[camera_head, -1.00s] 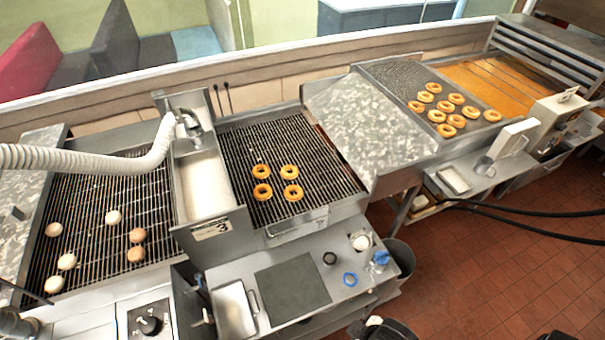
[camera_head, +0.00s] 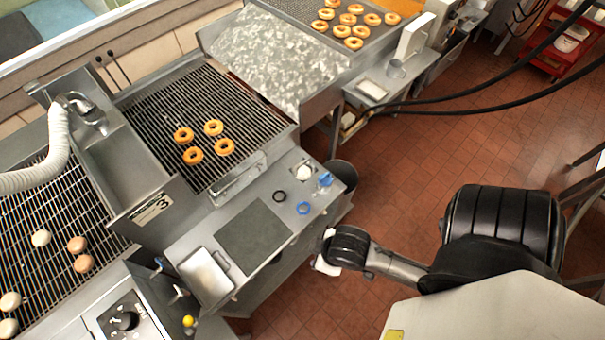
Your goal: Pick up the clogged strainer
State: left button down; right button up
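I cannot tell for sure which item is the clogged strainer. On the steel counter are a small white round item in a square holder (camera_head: 304,172), a blue ring (camera_head: 303,208), a dark ring (camera_head: 280,196) and a blue item (camera_head: 325,180) near the right edge. My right arm comes in from the lower right. Its end, with the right gripper (camera_head: 326,266), is over the floor just off the counter's right front edge, apart from these items. Its fingers are too small and turned away to read. My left gripper is out of view.
A dark mat (camera_head: 254,236) and a metal tray (camera_head: 207,276) lie on the counter. Several doughnuts (camera_head: 194,156) sit on the wire grate behind. A dark bin (camera_head: 341,174) stands at the counter's right end. The red tiled floor (camera_head: 440,150) to the right is open.

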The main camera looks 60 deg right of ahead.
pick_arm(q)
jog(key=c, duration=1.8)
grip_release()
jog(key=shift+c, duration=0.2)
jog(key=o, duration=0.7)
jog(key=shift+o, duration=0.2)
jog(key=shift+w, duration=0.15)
